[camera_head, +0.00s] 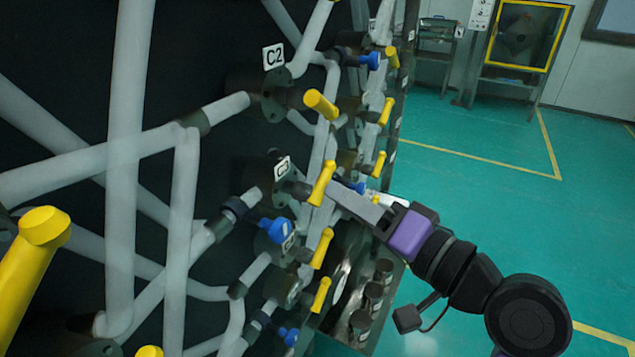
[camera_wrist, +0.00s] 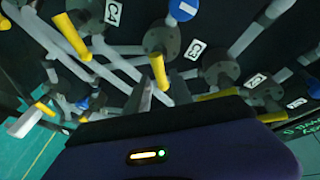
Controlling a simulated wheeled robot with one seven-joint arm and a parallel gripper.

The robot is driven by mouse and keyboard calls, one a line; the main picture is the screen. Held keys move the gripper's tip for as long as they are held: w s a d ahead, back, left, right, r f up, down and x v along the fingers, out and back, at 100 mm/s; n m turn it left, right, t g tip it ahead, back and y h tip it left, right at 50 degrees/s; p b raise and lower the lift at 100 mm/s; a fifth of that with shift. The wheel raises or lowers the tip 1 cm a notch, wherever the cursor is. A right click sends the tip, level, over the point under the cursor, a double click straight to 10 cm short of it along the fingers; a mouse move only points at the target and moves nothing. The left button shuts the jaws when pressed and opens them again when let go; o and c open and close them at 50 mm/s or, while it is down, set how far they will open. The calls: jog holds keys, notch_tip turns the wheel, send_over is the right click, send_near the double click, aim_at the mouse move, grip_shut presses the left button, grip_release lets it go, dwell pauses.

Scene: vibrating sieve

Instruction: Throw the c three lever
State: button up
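The yellow C3 lever (camera_head: 321,184) stands out from its dark valve, beside the white C3 label (camera_head: 282,168). In the wrist view the C3 lever (camera_wrist: 158,72) points down towards the camera, left of the C3 label (camera_wrist: 195,49). My gripper (camera_head: 335,190) reaches in from the right, with its fingers at the C3 lever. In the wrist view my gripper (camera_wrist: 160,92) has its two grey fingers apart, with the lever's end between or just ahead of them. I cannot tell whether they touch it.
The yellow C2 lever (camera_head: 321,104) sits above, and another yellow lever (camera_head: 322,248) below. Grey pipes (camera_head: 125,150) and blue handles (camera_head: 277,229) crowd the panel. A large yellow handle (camera_head: 32,255) is near at left. Open green floor (camera_head: 490,205) lies to the right.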

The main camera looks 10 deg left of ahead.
aim_at(322, 185)
jog(key=x, duration=0.5)
jog(key=shift+w+a, duration=0.2)
jog(key=shift+w, duration=0.05)
jog(key=shift+c, duration=0.2)
grip_shut()
